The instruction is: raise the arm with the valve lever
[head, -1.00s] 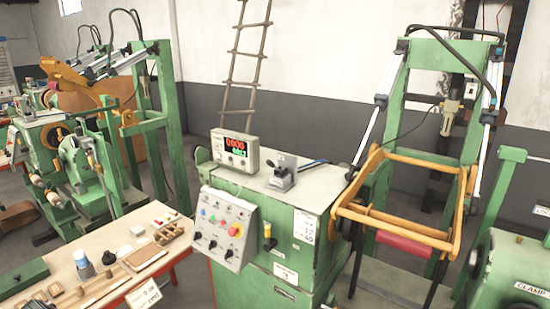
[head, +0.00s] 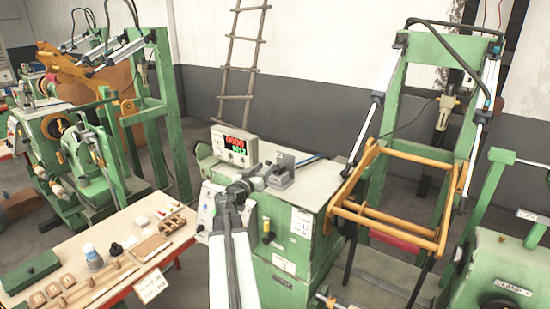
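The handle points right and slightly up in the picture. The orange arm (head: 390,218) is a frame with crossbars, hanging from a green upright stand (head: 425,110) at the right. A red roller (head: 395,240) shows partly behind its lower bar. My gripper (head: 254,180) is dark and small in front of the cabinet, close to the block's left side in the picture. I cannot tell whether it touches the block or how its fingers stand.
A digital display box (head: 234,147) stands behind my gripper. A wooden table (head: 110,232) with small parts is at the left. A green machine marked CLAMP (head: 490,265) is at the right.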

